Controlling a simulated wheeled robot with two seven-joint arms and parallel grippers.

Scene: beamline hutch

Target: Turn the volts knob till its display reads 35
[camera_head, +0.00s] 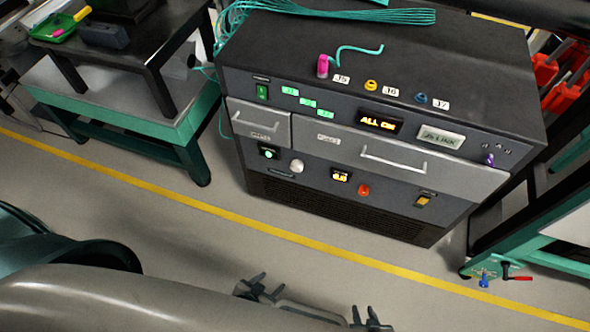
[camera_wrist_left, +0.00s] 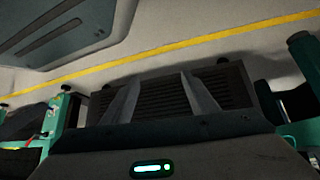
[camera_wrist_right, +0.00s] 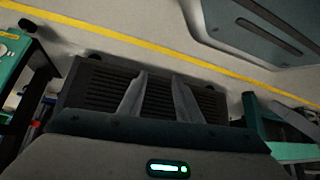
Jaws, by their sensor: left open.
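The grey cabinet (camera_head: 310,135) stands ahead with its front towards me. Low on its front are a white knob (camera_head: 297,166), a small yellow-lit display (camera_head: 340,175) and an orange-red knob (camera_head: 363,190). The digits and labels are too small to read, so I cannot tell which knob is volts. A purple knob (camera_head: 490,159) sits at the right of the front.
Two drawers with bar handles (camera_head: 395,163) cross the front. Green-framed tables stand left (camera_head: 150,125) and right (camera_head: 515,255). The floor before the cabinet, with a yellow line (camera_head: 210,203), is clear.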

